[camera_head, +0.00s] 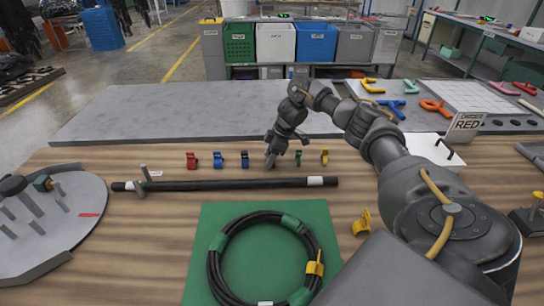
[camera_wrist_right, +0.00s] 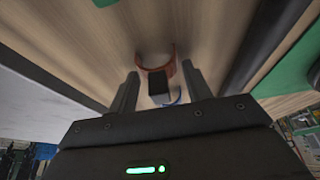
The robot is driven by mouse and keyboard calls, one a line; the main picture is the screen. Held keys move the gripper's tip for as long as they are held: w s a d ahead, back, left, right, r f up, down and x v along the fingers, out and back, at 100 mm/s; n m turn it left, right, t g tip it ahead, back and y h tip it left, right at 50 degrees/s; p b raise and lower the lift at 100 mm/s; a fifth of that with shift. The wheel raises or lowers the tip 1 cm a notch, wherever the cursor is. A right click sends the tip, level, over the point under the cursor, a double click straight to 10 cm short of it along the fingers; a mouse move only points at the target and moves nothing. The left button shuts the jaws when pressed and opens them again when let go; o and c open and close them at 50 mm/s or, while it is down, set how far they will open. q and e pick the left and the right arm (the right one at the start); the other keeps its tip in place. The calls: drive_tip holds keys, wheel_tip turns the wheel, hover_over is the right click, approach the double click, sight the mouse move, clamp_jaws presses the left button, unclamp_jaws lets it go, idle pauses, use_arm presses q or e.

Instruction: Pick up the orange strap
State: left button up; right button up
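The orange strap (camera_wrist_right: 166,62), a curved orange-brown band with a dark block at it, shows in the right wrist view on the wooden table. My right gripper (camera_wrist_right: 160,71) is open, with its two fingers on either side of the strap and apart from each other. In the head view my right gripper (camera_head: 271,160) points down at the row of small straps and hides the orange one. In that row stand a red strap (camera_head: 191,160), two blue straps (camera_head: 217,160), a green strap (camera_head: 298,158) and a yellow strap (camera_head: 324,157). My left gripper is not in view.
A black rod (camera_head: 225,185) lies just in front of the row. A coiled black hose (camera_head: 213,265) lies on a green mat (camera_head: 215,215). Another yellow strap (camera_head: 362,222) lies to the right. A round grey plate (camera_head: 75,225) is at the left.

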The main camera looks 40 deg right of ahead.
drive_tip(key=c, duration=0.6)
drive_tip(key=shift+r, duration=0.1)
